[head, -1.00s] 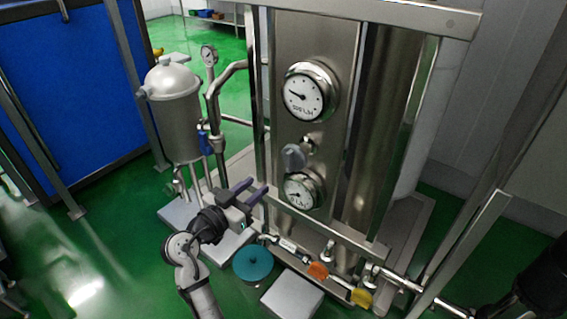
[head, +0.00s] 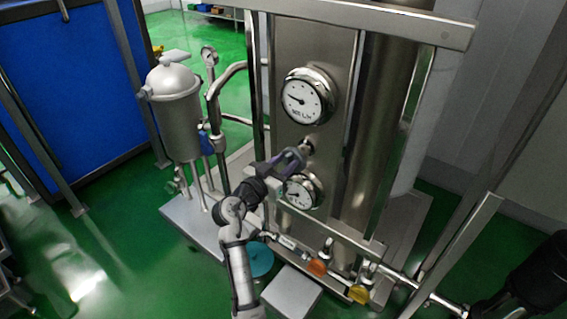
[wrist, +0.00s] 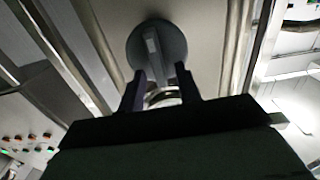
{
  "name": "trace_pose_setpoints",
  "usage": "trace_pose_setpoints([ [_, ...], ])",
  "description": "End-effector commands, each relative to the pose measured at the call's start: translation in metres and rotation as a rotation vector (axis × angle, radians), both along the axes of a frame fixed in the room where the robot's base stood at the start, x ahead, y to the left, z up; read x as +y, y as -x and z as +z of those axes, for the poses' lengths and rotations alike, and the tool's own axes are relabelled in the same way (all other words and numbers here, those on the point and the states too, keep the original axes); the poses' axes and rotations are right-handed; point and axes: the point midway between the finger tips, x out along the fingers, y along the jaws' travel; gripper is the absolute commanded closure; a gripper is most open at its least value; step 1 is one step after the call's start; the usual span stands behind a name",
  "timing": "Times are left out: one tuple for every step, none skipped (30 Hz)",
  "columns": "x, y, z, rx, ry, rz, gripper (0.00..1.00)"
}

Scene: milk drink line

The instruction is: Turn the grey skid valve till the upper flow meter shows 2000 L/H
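The grey skid valve (wrist: 174,45) shows in the wrist view as a round knob with a raised bar handle. In the head view my gripper mostly hides it, on the steel panel between the two meters. My gripper (wrist: 160,72) is open, its two dark fingers apart at the lower side of the knob, one to each side of the handle's line. I cannot tell whether they touch it. My gripper also shows in the head view (head: 290,160). The upper flow meter (head: 304,97) is a white dial with its needle pointing left and slightly up; its value is too small to read.
The lower meter (head: 299,194) sits just under my gripper, partly covered. A steel frame bar (head: 335,232) crosses below. Orange (head: 317,267) and yellow (head: 358,294) handles sit on the low pipe. A steel vessel (head: 178,120) and a gauge (head: 208,56) stand to the left.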

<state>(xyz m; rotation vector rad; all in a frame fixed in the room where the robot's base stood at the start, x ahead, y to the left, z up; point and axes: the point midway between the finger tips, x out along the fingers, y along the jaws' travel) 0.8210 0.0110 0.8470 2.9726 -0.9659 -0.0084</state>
Motion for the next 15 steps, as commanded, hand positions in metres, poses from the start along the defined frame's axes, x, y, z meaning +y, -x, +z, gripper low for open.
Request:
trace_pose_setpoints([
  [0.0001, 0.0001, 0.0000, 0.000, 0.000, 0.000, 0.66],
  [0.0001, 0.0001, 0.0001, 0.000, 0.000, 0.000, 0.66],
  [0.0001, 0.0002, 0.0001, 0.000, 0.000, 0.000, 0.70],
  [0.0001, 0.0002, 0.0001, 0.000, 0.000, 0.000, 0.74],
  [0.0001, 0.0002, 0.0001, 0.000, 0.000, 0.000, 0.78],
  [0.0002, 0.0002, 0.0002, 0.000, 0.000, 0.000, 0.83],
  [0.0002, 0.0002, 0.0001, 0.000, 0.000, 0.000, 0.87],
  [0.0002, 0.0002, 0.0002, 0.000, 0.000, 0.000, 0.91],
  [0.0002, 0.0002, 0.0002, 0.000, 0.000, 0.000, 0.96],
  [0.0002, 0.0003, 0.0002, 0.000, 0.000, 0.000, 1.00],
  [0.0002, 0.0003, 0.0002, 0.000, 0.000, 0.000, 1.00],
  [0.0002, 0.0003, 0.0002, 0.000, 0.000, 0.000, 1.00],
  [0.0002, 0.0003, 0.0002, 0.000, 0.000, 0.000, 1.00],
  [0.0002, 0.0003, 0.0002, 0.000, 0.000, 0.000, 1.00],
  [0.0002, 0.0003, 0.0002, 0.001, 0.001, 0.000, 1.00],
])
